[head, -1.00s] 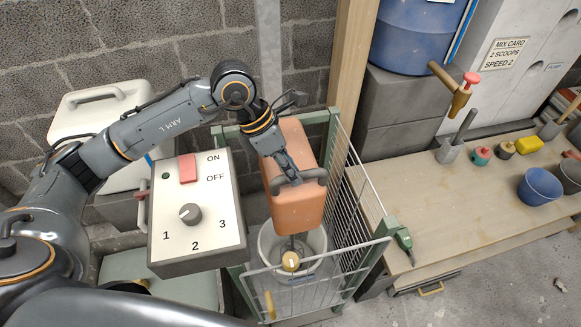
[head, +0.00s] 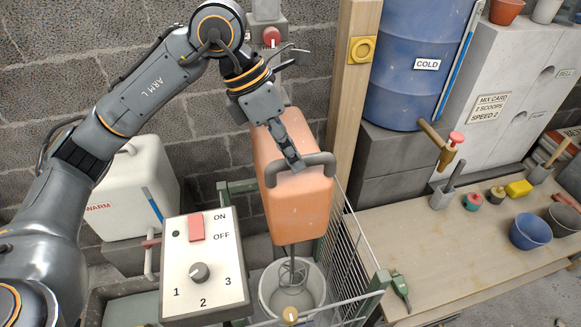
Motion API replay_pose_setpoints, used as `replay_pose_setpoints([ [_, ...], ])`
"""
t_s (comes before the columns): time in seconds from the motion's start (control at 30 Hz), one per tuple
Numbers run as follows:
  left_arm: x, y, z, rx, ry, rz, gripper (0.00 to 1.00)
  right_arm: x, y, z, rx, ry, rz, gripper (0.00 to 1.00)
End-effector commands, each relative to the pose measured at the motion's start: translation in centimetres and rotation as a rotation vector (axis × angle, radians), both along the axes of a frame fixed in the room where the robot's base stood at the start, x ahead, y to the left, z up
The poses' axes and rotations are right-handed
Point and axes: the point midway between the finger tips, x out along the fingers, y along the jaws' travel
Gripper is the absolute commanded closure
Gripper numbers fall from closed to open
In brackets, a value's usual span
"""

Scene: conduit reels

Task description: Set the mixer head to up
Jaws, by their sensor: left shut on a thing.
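The mixer head (head: 299,206) is an orange block with a grey bar handle (head: 306,170) on its front. In the head view it stands above a white bucket (head: 268,290), and its whisk (head: 292,268) hangs at the bucket's mouth. My left gripper (head: 293,163) is shut on the grey handle, coming from above and behind. The fingers hide part of the handle. My right gripper is not in view.
A control box (head: 205,300) with a red switch and a dial stands left of the bucket. A green-framed wire guard (head: 350,262) surrounds the bucket. A wooden post (head: 354,110) rises behind right. A workbench (head: 430,240) with pots lies right.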

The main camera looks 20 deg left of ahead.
Motion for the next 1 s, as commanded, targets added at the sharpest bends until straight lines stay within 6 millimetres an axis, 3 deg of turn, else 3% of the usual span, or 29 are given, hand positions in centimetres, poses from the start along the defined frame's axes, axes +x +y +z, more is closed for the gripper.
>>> replay_pose_setpoints([
  [0.03, 0.2, -0.1, 1.4, -0.008, -0.012, 0.005, 1.00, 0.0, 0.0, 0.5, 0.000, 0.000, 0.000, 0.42],
  [0.13, 0.2, 0.0, 2.2, -0.008, -0.012, 0.005, 1.00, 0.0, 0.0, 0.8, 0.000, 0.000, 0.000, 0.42],
  [0.6, 0.3, 0.0, 2.8, -0.009, -0.014, 0.006, 1.00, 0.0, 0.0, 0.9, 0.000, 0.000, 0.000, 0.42],
  [0.63, 0.3, 0.0, 2.8, -0.009, -0.014, 0.006, 0.76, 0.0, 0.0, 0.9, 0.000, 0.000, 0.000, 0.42],
  [0.73, 0.2, 0.0, 2.8, -0.008, -0.012, 0.005, 0.57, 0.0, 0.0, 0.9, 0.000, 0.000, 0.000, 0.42],
  [1.0, 0.1, 0.0, 2.5, -0.003, -0.005, 0.002, 0.57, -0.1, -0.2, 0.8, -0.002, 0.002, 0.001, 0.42],
])
